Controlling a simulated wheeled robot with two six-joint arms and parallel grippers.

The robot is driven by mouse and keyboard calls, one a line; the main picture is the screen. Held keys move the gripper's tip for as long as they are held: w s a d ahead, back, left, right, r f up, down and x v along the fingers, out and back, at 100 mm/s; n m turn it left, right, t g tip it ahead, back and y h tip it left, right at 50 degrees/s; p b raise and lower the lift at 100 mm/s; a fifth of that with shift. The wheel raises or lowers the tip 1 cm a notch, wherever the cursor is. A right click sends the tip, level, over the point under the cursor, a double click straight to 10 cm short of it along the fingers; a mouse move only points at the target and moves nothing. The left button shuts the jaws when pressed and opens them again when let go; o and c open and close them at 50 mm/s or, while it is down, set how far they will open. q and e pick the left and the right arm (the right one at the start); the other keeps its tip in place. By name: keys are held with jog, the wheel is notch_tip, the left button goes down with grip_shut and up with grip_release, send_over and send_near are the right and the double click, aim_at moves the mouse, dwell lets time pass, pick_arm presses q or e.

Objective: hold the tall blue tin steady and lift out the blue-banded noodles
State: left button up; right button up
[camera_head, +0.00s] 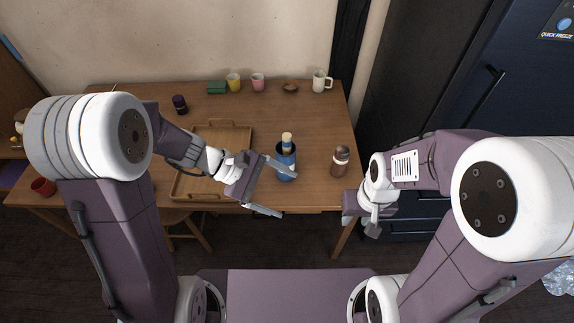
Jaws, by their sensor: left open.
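The tall blue tin (289,157) stands upright near the front edge of the wooden table. A pale bundle (287,139), seemingly the noodles, sticks up out of its top; its band is too small to make out clearly. My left gripper (287,195) is open and empty. One finger crosses in front of the tin's lower part, and the other is lower in the picture, over the table's front edge. Whether the upper finger touches the tin cannot be told. My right gripper (369,223) is beyond the table's front right corner; its fingers are too unclear to read.
A brown jar (340,162) stands right of the tin. A wooden tray (214,130) lies to the left, partly behind my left arm. Cups (258,81), a white mug (319,82), a small bowl (290,87) and a green box (216,88) line the back. The table's middle is clear.

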pick_arm(q)
jog(key=w+f+n+t+h+b, duration=0.35)
jog(key=w+n, duration=0.25)
jog(key=w, duration=0.5)
jog(key=n+t+y+b, duration=0.1)
jog(key=n+t+b, duration=0.2)
jog(key=n+t, duration=0.3)
send_near(278, 172)
jog(key=shift+w+d+n+g, duration=0.55)
jog(key=shift+w+d+n, duration=0.15)
jog(key=shift+w+d, duration=0.3)
jog(key=shift+a, duration=0.15)
jog(key=b+x, duration=0.4)
jog(key=x, duration=0.5)
jog(key=shift+f, duration=0.2)
jog(key=shift+w+d, duration=0.3)
jog(key=shift+d, duration=0.1)
pick_arm(e)
notch_tip(278, 172, down, 12)
pick_arm(q)
jog(key=shift+c, duration=0.4)
pick_arm(e)
jog(key=shift+r, duration=0.1)
pick_arm(q)
jog(key=c, duration=0.9)
